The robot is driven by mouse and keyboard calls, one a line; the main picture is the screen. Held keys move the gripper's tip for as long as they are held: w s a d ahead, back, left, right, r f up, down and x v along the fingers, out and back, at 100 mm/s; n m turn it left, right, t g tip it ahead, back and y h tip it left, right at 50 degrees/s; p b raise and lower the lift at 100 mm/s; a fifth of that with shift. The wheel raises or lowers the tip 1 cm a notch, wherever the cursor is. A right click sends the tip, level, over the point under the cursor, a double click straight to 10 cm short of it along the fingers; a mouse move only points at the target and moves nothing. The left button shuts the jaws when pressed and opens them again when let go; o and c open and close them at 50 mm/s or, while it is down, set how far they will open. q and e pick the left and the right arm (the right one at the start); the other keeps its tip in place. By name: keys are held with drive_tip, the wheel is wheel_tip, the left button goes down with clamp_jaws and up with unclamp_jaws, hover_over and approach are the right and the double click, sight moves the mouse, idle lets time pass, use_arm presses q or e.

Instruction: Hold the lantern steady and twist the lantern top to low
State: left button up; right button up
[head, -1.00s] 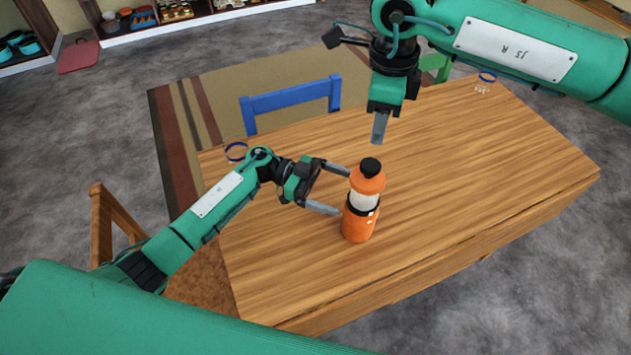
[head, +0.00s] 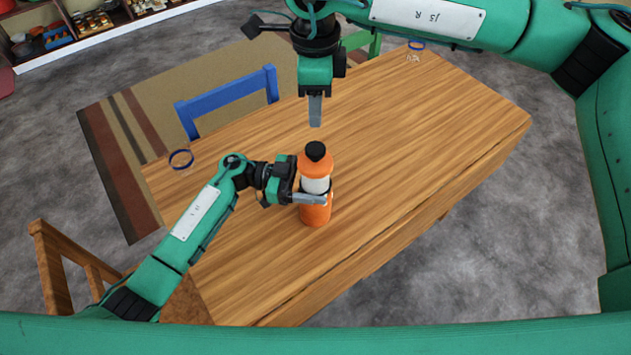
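The lantern (head: 315,212) is an orange cylinder with a pale middle band, an orange top (head: 315,163) and a black knob. It stands upright on the table. My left gripper (head: 312,190) is at its middle from the left, with one finger across the front of the lantern. The other finger is hidden, so I cannot tell whether it grips or only straddles. My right gripper (head: 315,112) points down above and behind the lantern top, apart from it in the picture. Its fingers are seen edge-on, so its opening is unclear.
The wooden table (head: 420,130) is mostly clear. Glasses with blue rims stand at its left edge (head: 181,160) and far corner (head: 415,47). A blue chair (head: 230,95) and a green chair (head: 360,42) are at the far side, and a wooden chair (head: 55,265) at the left.

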sight(315, 147)
use_arm(q)
drive_tip(key=c, duration=0.6)
use_arm(e)
drive_tip(key=shift+o, duration=0.4)
drive_tip(key=o, duration=1.1)
drive_tip(key=shift+f+m, duration=0.1)
drive_tip(key=shift+m, duration=0.5)
drive_tip(key=shift+o, duration=0.3)
drive_tip(key=m, duration=0.2)
drive_tip(key=shift+f+m, duration=0.15)
drive_tip(key=shift+m, duration=0.25)
drive_tip(key=m, duration=0.7)
drive_tip(key=f+m, duration=0.1)
drive_tip(key=m, duration=0.3)
drive_tip(key=shift+f, duration=0.4)
wheel_tip(315, 147, down, 11)
drive_tip(key=shift+f, duration=0.1)
drive_tip(key=shift+c, duration=0.2)
